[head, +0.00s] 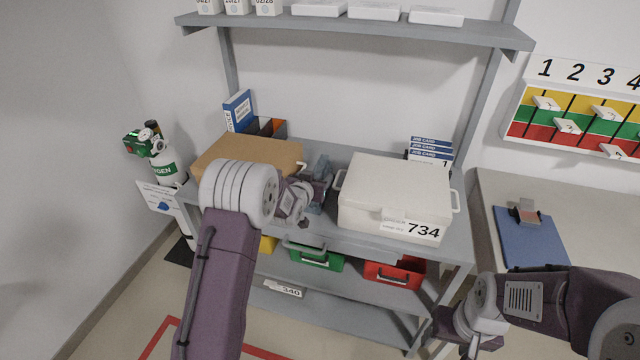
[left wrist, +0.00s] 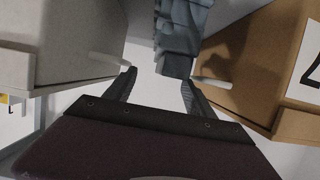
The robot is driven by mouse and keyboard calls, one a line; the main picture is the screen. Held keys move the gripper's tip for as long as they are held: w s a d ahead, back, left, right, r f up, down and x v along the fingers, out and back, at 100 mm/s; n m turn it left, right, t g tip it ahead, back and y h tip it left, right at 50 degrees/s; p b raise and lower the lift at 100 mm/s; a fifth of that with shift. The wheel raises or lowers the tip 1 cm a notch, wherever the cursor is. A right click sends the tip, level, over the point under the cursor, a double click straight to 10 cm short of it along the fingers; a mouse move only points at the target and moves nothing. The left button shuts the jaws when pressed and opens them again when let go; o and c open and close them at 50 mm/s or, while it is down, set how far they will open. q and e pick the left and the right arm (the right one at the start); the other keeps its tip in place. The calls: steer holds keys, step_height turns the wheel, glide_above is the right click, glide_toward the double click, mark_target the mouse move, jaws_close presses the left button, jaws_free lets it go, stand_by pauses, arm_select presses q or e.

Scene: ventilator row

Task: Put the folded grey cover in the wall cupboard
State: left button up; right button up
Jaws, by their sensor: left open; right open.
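The folded grey cover (left wrist: 182,32) shows in the left wrist view as a blue-grey, creased bundle at the top, in the gap between a white box and a cardboard box. In the head view a bit of it (head: 320,166) shows on the worktop, partly hidden by my left arm. My left gripper (left wrist: 158,80) is open, its fingertips close to the cover's near end; I cannot tell if they touch it. My right gripper (head: 462,336) is open and empty at the lower right, in front of the rack. No wall cupboard is in view.
The cardboard box (head: 240,150) and the white box marked 734 (head: 395,190) stand close on both sides of my left gripper. Coloured bins, including a red one (head: 395,272), are below. A blue clipboard (head: 530,238) lies on the right table. A green-and-white cylinder (head: 163,168) stands left.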

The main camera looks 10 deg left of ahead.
arm_select(q)
steer(key=x, duration=0.4)
steer(key=shift+f, duration=0.1)
steer(key=shift+s, duration=0.2)
steer(key=c, duration=0.3)
jaws_close()
step_height(320, 180, up, 18)
steer(key=p, duration=0.4)
step_height(320, 180, up, 10)
steer(key=p, duration=0.7)
glide_above(319, 173)
steer(key=shift+s, duration=0.25)
